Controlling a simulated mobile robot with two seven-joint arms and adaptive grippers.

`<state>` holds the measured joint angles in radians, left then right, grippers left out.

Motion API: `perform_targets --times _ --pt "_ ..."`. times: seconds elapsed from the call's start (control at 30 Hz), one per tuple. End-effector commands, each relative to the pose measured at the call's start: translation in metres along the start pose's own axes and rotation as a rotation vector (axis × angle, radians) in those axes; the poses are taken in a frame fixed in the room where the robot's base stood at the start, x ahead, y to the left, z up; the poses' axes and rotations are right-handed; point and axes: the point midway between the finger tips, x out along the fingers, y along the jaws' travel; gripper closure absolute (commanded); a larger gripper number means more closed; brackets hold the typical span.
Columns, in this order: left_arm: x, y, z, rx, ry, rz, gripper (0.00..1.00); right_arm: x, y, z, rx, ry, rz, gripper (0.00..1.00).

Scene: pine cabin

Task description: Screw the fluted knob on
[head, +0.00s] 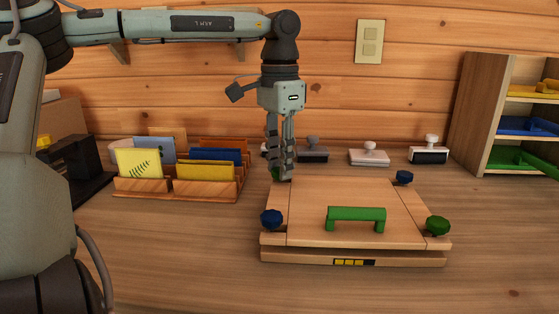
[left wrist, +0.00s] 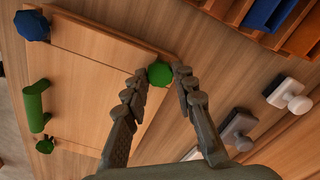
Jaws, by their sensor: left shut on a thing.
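A wooden press (head: 350,195) with a flat top board lies on the table. My left gripper (head: 284,176) points straight down at its back left corner and is shut on a green fluted knob (left wrist: 160,73). Only a sliver of this knob shows beside the fingers in the head view (head: 275,174); whether it sits fully down is hidden. Blue knobs stand at the front left (head: 271,219) and back right (head: 404,177) corners, and another green knob (head: 438,225) at the front right. My right gripper is not in view.
A green handle (head: 356,218) rises from the board. Left behind it stands a wooden card rack (head: 140,188). Several stamps, such as a white one (head: 369,154), line the wall. A shelf with coloured trays (head: 492,105) stands at right. The front table is clear.

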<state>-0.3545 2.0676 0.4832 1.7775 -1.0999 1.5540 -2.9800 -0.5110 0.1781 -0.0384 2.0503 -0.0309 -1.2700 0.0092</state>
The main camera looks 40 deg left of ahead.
Motion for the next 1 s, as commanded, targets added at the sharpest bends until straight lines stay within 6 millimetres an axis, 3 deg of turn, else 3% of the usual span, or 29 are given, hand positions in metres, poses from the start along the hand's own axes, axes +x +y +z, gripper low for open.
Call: perform_targets --times 0.07,0.1,0.2,0.93,1.0 --pt "0.003 0.003 -0.001 0.035 -0.002 0.009 1.00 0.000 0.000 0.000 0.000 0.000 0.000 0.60" --pt "0.001 0.002 -0.001 0.041 -0.001 0.005 0.71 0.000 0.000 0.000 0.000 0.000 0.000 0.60" --pt "0.000 0.003 -0.001 0.038 0.000 0.003 0.60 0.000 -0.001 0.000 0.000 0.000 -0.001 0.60" --pt "0.001 -0.001 0.000 0.004 -0.001 0.001 0.60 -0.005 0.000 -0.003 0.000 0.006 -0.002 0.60" --pt "-0.001 -0.001 0.000 -0.121 0.000 -0.001 0.60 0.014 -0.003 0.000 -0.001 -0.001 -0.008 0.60"
